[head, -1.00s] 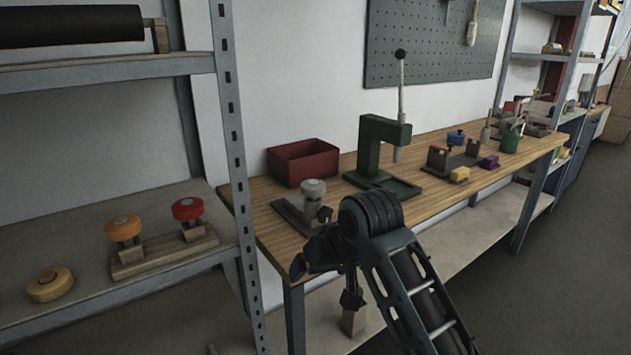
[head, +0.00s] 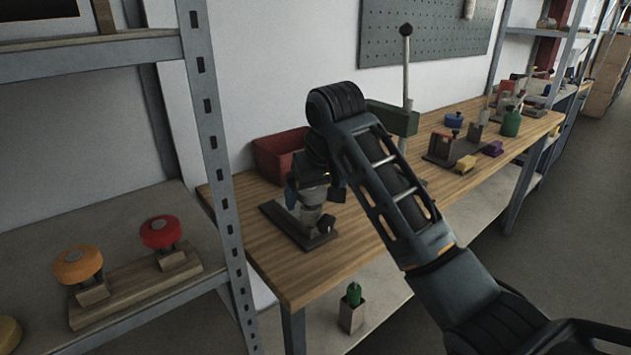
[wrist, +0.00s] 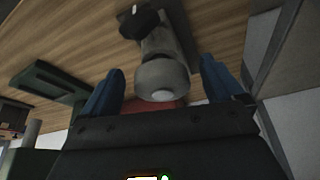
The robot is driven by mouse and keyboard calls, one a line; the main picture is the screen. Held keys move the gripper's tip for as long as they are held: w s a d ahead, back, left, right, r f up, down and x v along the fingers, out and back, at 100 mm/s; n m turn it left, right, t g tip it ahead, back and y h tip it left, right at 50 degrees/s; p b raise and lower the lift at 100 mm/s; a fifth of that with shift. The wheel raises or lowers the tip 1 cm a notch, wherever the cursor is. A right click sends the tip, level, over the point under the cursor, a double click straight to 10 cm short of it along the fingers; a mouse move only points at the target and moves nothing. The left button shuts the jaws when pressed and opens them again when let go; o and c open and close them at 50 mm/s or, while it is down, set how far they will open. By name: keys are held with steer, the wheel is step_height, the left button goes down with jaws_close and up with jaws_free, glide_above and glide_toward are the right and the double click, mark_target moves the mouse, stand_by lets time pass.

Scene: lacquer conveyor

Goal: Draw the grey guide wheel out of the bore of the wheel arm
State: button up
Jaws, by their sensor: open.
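The grey guide wheel (wrist: 162,80) sits at the end of the grey wheel arm (wrist: 158,42) in the wrist view. My gripper (wrist: 160,76) is open, with one blue finger on each side of the wheel and gaps visible between. In the head view my gripper (head: 311,188) is over the top of the wheel arm (head: 312,216), which stands on a dark base (head: 285,226) near the left end of the bench. My gripper largely hides the wheel there. The bore is not visible.
A red bin (head: 275,156) stands just behind. A green press (head: 392,118) is to the right, partly behind my arm. Fixtures with coloured knobs (head: 453,120) stand farther right. A shelf upright (head: 215,150) rises close on the left. The bench front (head: 350,245) is bare.

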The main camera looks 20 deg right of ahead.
mark_target(312, 205)
steer(key=shift+x, duration=2.05)
steer(key=shift+r, duration=0.15)
steer(key=c, duration=1.2)
